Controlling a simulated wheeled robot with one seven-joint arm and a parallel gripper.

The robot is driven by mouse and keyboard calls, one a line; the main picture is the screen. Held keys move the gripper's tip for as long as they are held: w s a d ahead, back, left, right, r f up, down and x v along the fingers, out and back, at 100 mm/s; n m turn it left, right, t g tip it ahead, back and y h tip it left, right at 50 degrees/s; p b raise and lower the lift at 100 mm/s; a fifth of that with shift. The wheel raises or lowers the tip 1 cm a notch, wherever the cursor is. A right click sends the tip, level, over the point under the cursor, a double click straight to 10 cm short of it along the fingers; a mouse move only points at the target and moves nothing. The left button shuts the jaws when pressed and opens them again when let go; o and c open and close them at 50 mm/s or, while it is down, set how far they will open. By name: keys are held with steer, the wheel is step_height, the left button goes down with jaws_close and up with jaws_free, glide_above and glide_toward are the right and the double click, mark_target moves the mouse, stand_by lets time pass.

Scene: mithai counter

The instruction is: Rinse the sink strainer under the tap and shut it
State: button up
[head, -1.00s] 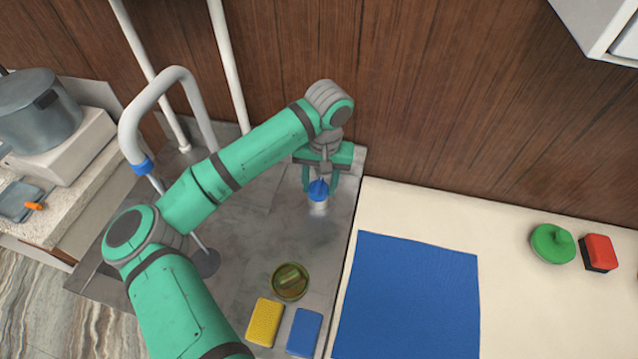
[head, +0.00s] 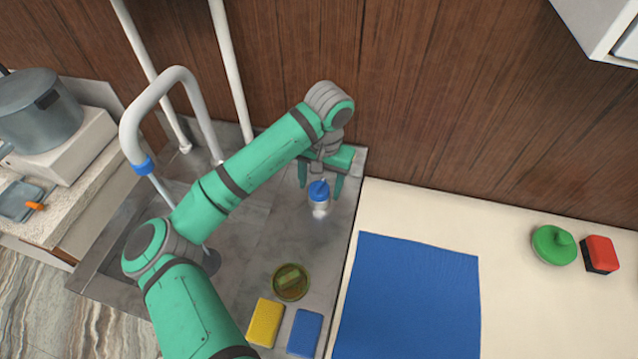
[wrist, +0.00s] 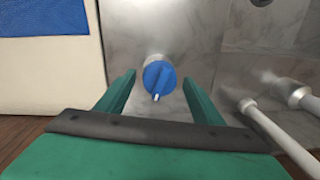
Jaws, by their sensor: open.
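The tap has a pale curved spout (head: 130,125) with a blue tip. A thin pale streak, which looks like running water, drops from the tip and passes behind my arm. A blue knob (head: 318,191) on a pale base stands on the steel counter near the wall; the wrist view shows it with a pale pointer mark (wrist: 160,77). My gripper (head: 321,194) is open, with one finger on each side of the knob; I see gaps between fingers and knob in the wrist view (wrist: 160,76). A dark round piece (head: 211,262), perhaps the strainer, is partly hidden by my arm.
A round dish (head: 291,282) with a greenish block, a yellow sponge (head: 265,322) and a blue sponge (head: 304,332) lie at the front. A blue mat (head: 408,295), a green lidded item (head: 553,245) and a red block (head: 600,253) are right. A pot (head: 40,110) stands left.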

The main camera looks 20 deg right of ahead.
step_height(320, 180, up, 11)
steer(key=shift+s+d, duration=0.25)
stand_by(0.3)
steer(key=shift+f, duration=0.1)
